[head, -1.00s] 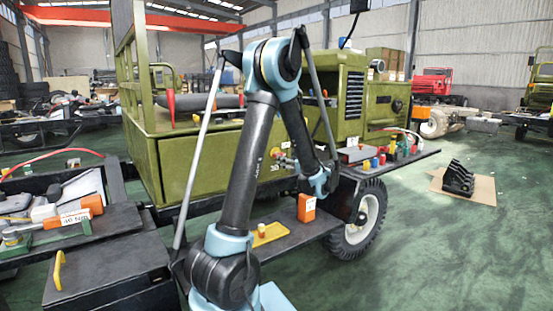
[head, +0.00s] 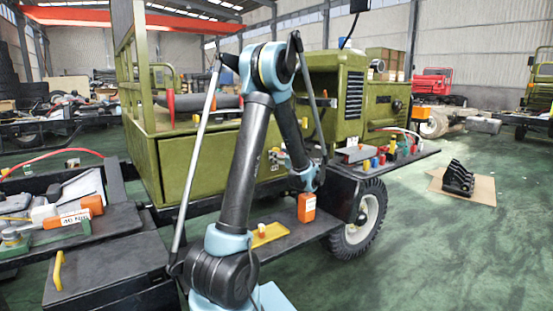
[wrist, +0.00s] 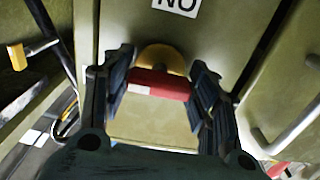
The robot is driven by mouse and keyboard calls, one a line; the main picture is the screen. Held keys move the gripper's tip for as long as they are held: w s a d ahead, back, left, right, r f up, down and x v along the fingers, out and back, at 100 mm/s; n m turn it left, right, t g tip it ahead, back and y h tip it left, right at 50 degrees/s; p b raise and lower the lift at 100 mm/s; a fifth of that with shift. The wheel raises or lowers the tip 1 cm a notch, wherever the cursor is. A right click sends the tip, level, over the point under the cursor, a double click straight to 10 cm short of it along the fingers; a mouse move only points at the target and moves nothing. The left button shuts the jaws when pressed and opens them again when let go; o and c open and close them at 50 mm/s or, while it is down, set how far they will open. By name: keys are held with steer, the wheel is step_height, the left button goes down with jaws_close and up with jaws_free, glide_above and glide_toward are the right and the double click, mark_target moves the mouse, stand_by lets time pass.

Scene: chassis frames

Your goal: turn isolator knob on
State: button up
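The isolator knob (wrist: 160,84) is a red bar with a white patch at its left end, in front of a round yellow plate (wrist: 163,57) on an olive panel. In the wrist view its bar lies nearly level across the picture. My gripper (wrist: 162,90) is open, with one dark finger at each end of the bar; I cannot tell whether they touch it. A white label (wrist: 177,5) with black letters, partly cut off, is above the plate. In the head view my gripper (head: 277,158) is small by the green vehicle's side, and the knob is not clearly seen there.
The green vehicle (head: 205,160) carries the panel. A dark shelf (head: 285,237) below holds an orange box (head: 306,207) and a yellow piece (head: 268,233). A yellow-handled lever (wrist: 18,55) and a pale bar handle (wrist: 290,135) flank the panel.

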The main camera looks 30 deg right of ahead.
steer(key=c, duration=0.3)
steer(key=shift+o, duration=0.8)
steer(key=shift+a, duration=0.4)
steer(key=shift+d, duration=0.2)
steer(key=shift+c, duration=0.9)
steer(key=shift+d, duration=0.1)
steer(key=m, duration=0.8)
steer(key=shift+m, duration=0.3)
steer(key=m, duration=0.4)
steer(key=shift+m, duration=0.3)
steer(key=shift+d+m, duration=0.1)
steer(key=shift+m, duration=2.2)
